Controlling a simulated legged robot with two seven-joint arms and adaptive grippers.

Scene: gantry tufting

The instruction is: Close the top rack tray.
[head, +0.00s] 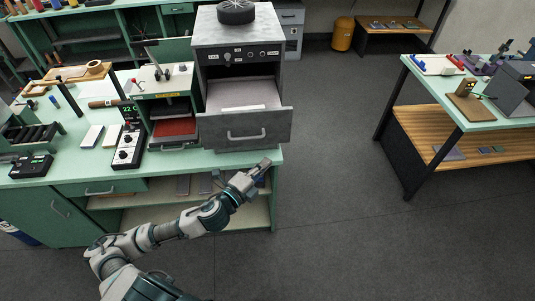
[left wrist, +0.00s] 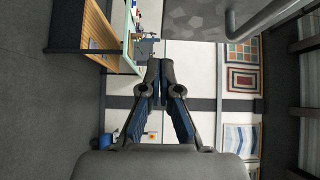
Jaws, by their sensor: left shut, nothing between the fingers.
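The rack tray (head: 266,131) is pulled out of the grey cabinet (head: 240,32), and its light interior shows behind the front panel. A bar handle (head: 247,136) is on the tray's front. My left gripper (head: 265,164) is just below and in front of the tray's right part, apart from the handle as far as I can tell. In the left wrist view the left gripper's fingers (left wrist: 160,66) are together with nothing between them. A grey panel (left wrist: 190,18) and a bar (left wrist: 265,24), likely the tray front and handle, show at the top. My right gripper is not in view.
The cabinet stands at the right end of a green bench (head: 190,160). A smaller unit with a red tray (head: 175,127) and a box with dials (head: 126,150) stand left of it. A second table (head: 440,100) is at the right; open floor lies between.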

